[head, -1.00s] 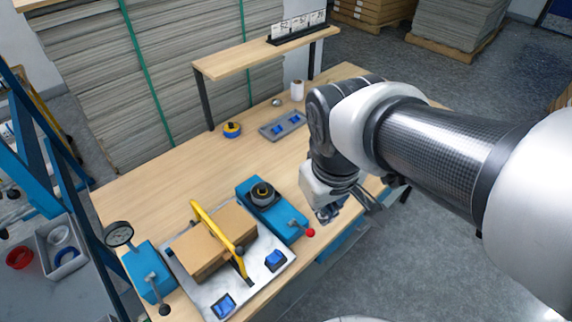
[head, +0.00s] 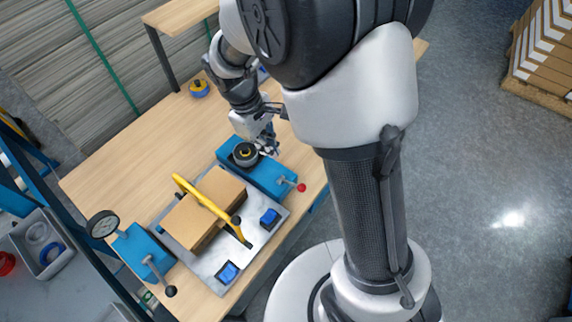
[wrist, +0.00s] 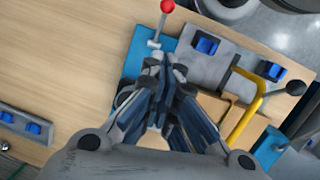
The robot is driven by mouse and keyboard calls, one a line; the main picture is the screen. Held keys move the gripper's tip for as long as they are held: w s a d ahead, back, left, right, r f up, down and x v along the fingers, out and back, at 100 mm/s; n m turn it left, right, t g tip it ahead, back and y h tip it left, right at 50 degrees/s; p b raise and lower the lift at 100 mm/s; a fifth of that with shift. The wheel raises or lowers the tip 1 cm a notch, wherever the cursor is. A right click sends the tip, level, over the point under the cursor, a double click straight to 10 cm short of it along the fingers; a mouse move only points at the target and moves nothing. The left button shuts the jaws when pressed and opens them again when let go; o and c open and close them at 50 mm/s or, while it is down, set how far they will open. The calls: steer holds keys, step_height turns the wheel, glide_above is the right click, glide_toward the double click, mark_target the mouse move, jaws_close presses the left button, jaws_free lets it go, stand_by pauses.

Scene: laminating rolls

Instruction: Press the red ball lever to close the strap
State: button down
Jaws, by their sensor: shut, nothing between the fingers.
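The red ball lever (head: 301,187) sticks out on a thin rod from the right end of a blue device (head: 262,174) on the bench. The wrist view shows the red ball (wrist: 167,6) at the top, beyond my fingertips, apart from them. My gripper (head: 270,147) is shut and empty above the blue device, beside its dark round roll (head: 245,154) and left of the lever. A yellow strap (head: 212,209) arches over a brown carton (head: 203,212) on a metal plate (head: 204,265). The wrist view also shows the shut fingers (wrist: 163,75) over the blue device.
Two blue blocks (head: 270,218) sit on the plate. A yellow-and-blue roll (head: 199,88) lies at the back. The bench's left middle (head: 130,170) is clear.

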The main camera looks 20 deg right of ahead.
steer(key=b, duration=0.3)
glide_toward(292, 184)
steer(key=shift+w+a+f, duration=0.35)
steer(key=shift+f, duration=0.25)
steer(key=shift+w+a+f, duration=0.35)
steer(key=shift+f, duration=0.25)
steer(key=shift+s+d+f+b, duration=0.7)
steer(key=shift+s+d+f, duration=0.4)
steer(key=shift+d+f, duration=0.2)
